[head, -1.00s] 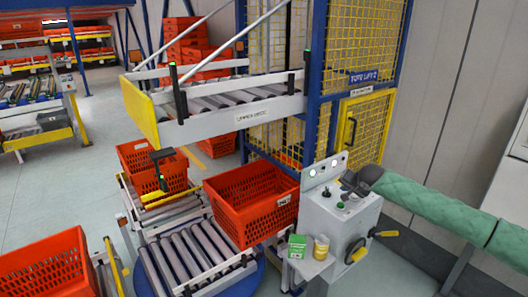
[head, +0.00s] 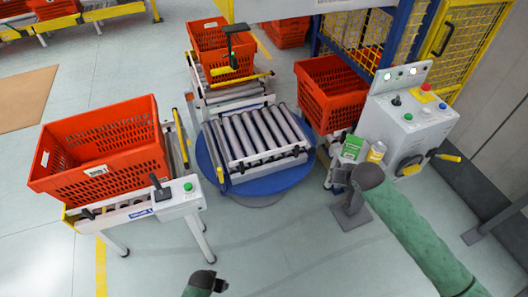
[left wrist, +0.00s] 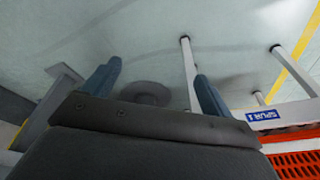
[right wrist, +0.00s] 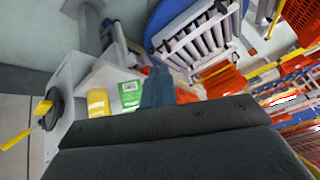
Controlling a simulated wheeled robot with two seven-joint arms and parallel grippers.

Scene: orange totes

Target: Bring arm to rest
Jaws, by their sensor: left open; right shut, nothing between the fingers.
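My left arm, with a green sleeve, shows at the bottom edge of the head view, and its dark left gripper (head: 208,281) is over bare floor. In the left wrist view the fingers of the left gripper (left wrist: 155,82) stand wide apart with nothing between them. My right arm reaches in from the lower right of the head view, and its dark right gripper (head: 345,178) is just in front of the control console (head: 408,120). In the right wrist view the right gripper (right wrist: 138,70) is shut and empty. Its fingertips are partly hidden in the head view.
A green box (head: 352,147) and a yellow bottle (head: 376,152) stand on the console's shelf, close to my right gripper. An orange tote (head: 100,150) sits on the left conveyor. A roller turntable (head: 255,138) is in the middle. Open floor lies in front.

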